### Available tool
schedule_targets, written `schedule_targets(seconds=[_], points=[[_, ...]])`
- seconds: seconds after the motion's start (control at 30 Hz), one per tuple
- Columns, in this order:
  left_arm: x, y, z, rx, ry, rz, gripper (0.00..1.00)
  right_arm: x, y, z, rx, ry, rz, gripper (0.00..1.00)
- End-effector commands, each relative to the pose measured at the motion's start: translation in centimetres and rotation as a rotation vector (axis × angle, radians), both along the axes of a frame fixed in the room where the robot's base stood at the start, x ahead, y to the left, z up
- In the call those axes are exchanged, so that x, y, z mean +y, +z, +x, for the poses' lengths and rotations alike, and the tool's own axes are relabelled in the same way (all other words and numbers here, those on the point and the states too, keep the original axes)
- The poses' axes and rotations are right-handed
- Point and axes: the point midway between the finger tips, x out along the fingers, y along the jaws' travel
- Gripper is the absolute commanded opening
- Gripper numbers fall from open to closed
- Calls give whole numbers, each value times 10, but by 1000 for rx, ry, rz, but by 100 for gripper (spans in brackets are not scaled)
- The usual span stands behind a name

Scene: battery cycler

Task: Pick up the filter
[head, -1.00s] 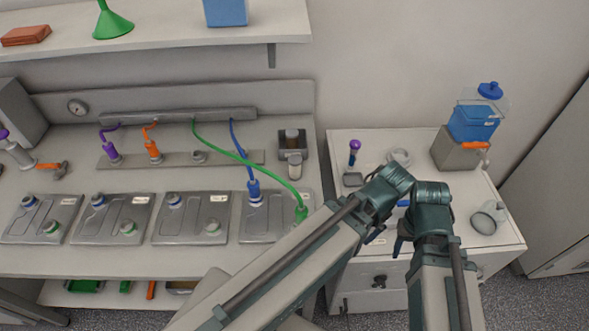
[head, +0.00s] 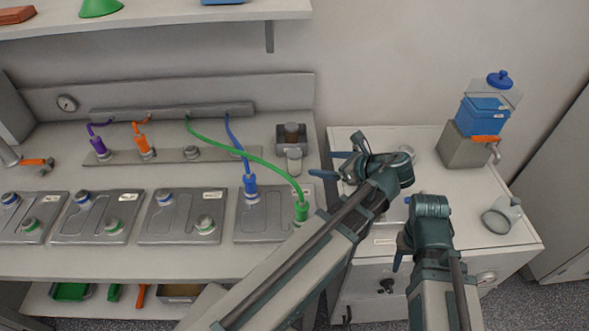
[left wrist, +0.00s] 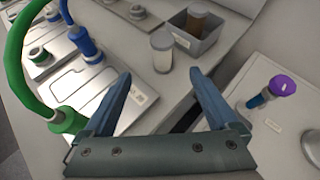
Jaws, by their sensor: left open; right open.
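A pale, translucent cylinder (head: 294,160) with a grey cap, which looks like a filter cartridge, stands upright on the bench near its right edge. A similar brown cylinder (head: 291,132) stands in a small grey open box (head: 302,142) just behind it. Which one is the filter, I cannot tell. My left gripper (head: 326,164) is open and empty, to the right of the pale cylinder. In the left wrist view the pale cylinder (left wrist: 162,52) stands beyond the gap between the two blue fingers (left wrist: 160,76), apart from them. My right gripper (head: 400,256) is over the cabinet's front edge, its fingers mostly hidden.
A green cable (head: 262,158) arcs to a plug left of my left arm. Several grey battery trays (head: 180,228) lie along the bench. A purple-topped tool (left wrist: 275,92) stands on the white cabinet (head: 470,225). A blue dispenser (head: 481,115) and a funnel (head: 500,218) are at right.

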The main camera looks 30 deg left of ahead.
Motion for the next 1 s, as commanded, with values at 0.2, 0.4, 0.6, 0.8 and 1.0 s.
schedule_targets(seconds=[0.2,0.4,0.6,0.8,1.0], points=[[5,3,4,40,-27,46,93,0,-3,0,0,0,0,50],[26,-13,8,39,-23,43,93,0,-19,0,0,0,0,50],[58,-31,16,38,-22,43,93,0,-37,0,0,0,0,50],[75,-38,20,38,-25,42,93,0,-44,0,0,0,0,50],[78,-38,21,39,-26,42,93,0,-44,0,0,0,0,50]])
